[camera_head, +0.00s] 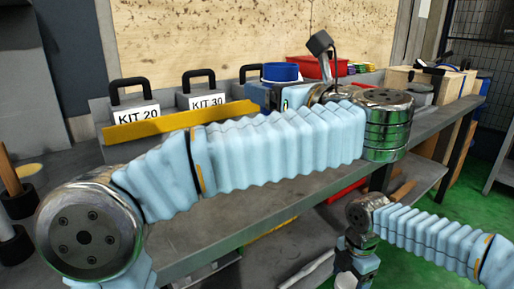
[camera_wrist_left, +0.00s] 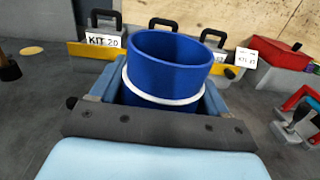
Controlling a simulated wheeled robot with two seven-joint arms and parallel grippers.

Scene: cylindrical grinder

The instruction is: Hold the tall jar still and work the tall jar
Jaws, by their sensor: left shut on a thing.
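The tall jar (camera_head: 281,71) is a blue, open-topped cylinder above the bench. In the left wrist view the jar (camera_wrist_left: 168,68) stands nearly upright, slightly tilted in the picture, with a white ring around its lower part. My left gripper (camera_head: 270,90) is shut on the jar, a blue finger on each side of it. The jar's lower end is hidden behind the gripper. My right gripper (camera_head: 355,263) hangs low at the front right, in front of the bench and well away from the jar. Its fingertips are not clear, and no hold on the jar shows.
The grey bench (camera_head: 215,225) carries bins labelled KIT 20 (camera_head: 136,115) and KIT 30 (camera_head: 206,100), with a yellow front strip. A red bin (camera_head: 318,66) is behind the jar. Wooden boxes (camera_head: 398,78) stand at the right end. My left arm crosses above the bench.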

